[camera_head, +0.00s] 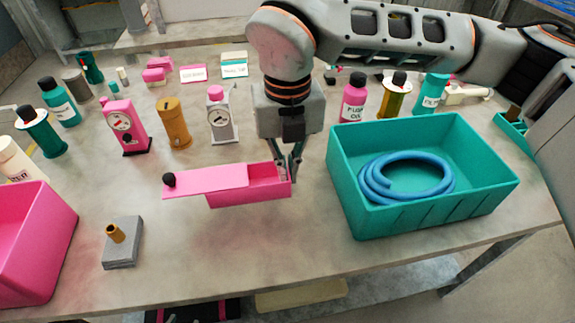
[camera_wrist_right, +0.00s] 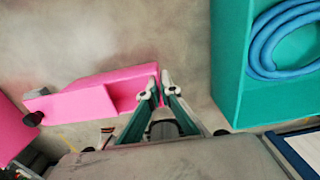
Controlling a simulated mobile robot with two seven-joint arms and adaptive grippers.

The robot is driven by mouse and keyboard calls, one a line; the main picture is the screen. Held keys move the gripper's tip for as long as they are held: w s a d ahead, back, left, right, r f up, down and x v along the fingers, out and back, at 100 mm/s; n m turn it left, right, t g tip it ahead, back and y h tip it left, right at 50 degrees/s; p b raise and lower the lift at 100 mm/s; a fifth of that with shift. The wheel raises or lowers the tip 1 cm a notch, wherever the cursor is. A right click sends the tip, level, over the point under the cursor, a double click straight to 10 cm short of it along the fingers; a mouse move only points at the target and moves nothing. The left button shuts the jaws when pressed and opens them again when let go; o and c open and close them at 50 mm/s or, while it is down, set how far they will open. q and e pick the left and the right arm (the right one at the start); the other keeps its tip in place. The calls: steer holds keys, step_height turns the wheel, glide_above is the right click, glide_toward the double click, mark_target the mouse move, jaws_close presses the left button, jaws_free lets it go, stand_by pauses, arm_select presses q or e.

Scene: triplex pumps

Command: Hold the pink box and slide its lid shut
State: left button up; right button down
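The pink box (camera_head: 267,187) is at the middle of the table, its right part uncovered. Its flat pink lid (camera_head: 208,181) sticks out past the box's left end, with a black knob (camera_head: 169,180) at the lid's far left. My right gripper (camera_head: 291,174) comes down at the box's right end, its fingers close together on the right end wall. In the right wrist view the fingertips (camera_wrist_right: 160,80) pinch that wall of the pink box (camera_wrist_right: 135,88). The knob shows there too (camera_wrist_right: 33,118). I cannot tell whether the box touches the table. My left gripper is not in view.
A teal crate (camera_head: 430,205) with a coiled blue hose (camera_head: 405,178) stands right of the box. A pink crate (camera_head: 35,240) is at the left edge. A grey block with a brass stub (camera_head: 122,243) lies front left. Bottles and gauges (camera_head: 125,125) stand behind. The table front is clear.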

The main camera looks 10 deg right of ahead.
steer(key=shift+f+b, duration=0.55)
steer(key=shift+f, duration=2.4)
steer(key=shift+f, duration=0.15)
stand_by(0.3)
